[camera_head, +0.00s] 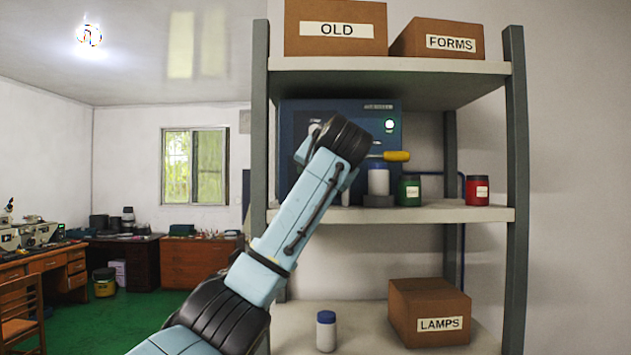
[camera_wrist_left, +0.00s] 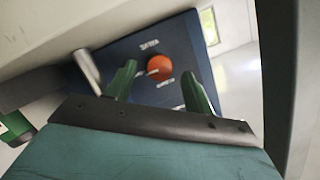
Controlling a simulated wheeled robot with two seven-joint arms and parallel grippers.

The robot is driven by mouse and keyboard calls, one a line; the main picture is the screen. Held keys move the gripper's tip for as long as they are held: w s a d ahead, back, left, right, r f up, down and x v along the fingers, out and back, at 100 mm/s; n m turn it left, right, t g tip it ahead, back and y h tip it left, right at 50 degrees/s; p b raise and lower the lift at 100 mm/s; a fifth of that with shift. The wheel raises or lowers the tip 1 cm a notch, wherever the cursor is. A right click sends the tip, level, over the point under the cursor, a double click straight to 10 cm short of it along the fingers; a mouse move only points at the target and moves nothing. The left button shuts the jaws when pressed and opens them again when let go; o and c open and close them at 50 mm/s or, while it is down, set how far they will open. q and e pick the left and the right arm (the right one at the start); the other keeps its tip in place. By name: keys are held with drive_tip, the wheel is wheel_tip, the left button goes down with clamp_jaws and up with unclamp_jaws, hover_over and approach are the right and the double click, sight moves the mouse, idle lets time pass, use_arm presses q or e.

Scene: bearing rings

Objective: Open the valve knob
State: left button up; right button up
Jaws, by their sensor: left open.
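The valve knob (camera_wrist_left: 160,68) is a round orange knob on the dark blue panel of a box, seen in the left wrist view. In the head view the blue box (camera_head: 293,120) stands on the middle shelf, and my left arm hides the knob. My left gripper (camera_wrist_left: 158,74) is open, with its two green fingers pointing at the panel. In the wrist view the knob appears between the fingertips; I cannot tell whether they touch it. In the head view the left fingers are hidden behind my wrist. My right gripper is not in view.
A yellow handle (camera_head: 396,156) sticks out right of my wrist. A white jar (camera_head: 378,180), green jar (camera_head: 409,190) and red jar (camera_head: 477,190) stand on the middle shelf (camera_head: 450,214). A grey shelf post (camera_head: 259,120) is close left. Boxes sit above and below.

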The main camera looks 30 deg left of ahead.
use_arm(q)
drive_tip(key=b+v, duration=0.4)
drive_tip(key=v, duration=0.8)
drive_tip(key=shift+s, duration=0.2)
drive_tip(key=shift+d, duration=0.1)
